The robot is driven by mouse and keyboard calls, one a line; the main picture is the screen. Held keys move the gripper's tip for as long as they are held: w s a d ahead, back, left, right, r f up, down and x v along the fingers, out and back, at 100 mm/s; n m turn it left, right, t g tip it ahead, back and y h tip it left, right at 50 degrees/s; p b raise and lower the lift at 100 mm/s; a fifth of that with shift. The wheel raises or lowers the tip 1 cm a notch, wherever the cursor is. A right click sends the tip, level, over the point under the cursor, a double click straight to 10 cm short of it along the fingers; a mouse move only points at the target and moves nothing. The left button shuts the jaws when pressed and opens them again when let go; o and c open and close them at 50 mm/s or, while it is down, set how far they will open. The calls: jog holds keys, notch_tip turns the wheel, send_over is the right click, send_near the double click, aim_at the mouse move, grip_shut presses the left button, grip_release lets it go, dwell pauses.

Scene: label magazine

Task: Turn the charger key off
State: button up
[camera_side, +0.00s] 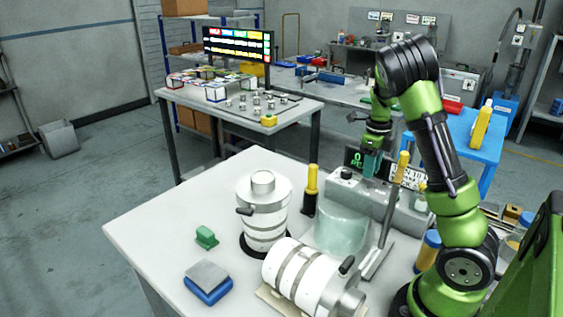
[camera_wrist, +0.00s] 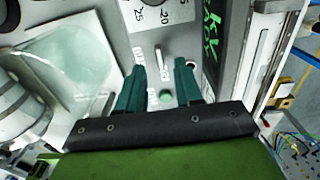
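The charger looks to be the grey console on the white table in the side view (camera_side: 398,212); its panel fills the middle of the wrist view (camera_wrist: 113,37). A small pale key or lever (camera_wrist: 158,58) stands out of that panel, lengthwise up and down in the wrist picture, with small labels too blurred to read. My gripper (camera_wrist: 159,70) is over the panel with its two teal fingers apart, one on each side of the key, and nothing held. I cannot tell whether either finger touches it. In the side view my gripper (camera_side: 372,165) hides the key.
A green button (camera_wrist: 166,96) sits just below the key, and a numbered dial (camera_wrist: 158,8) is above it.

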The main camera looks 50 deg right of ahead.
aim_at(369, 182)
jog(key=shift+f, duration=1.7)
grip_shut()
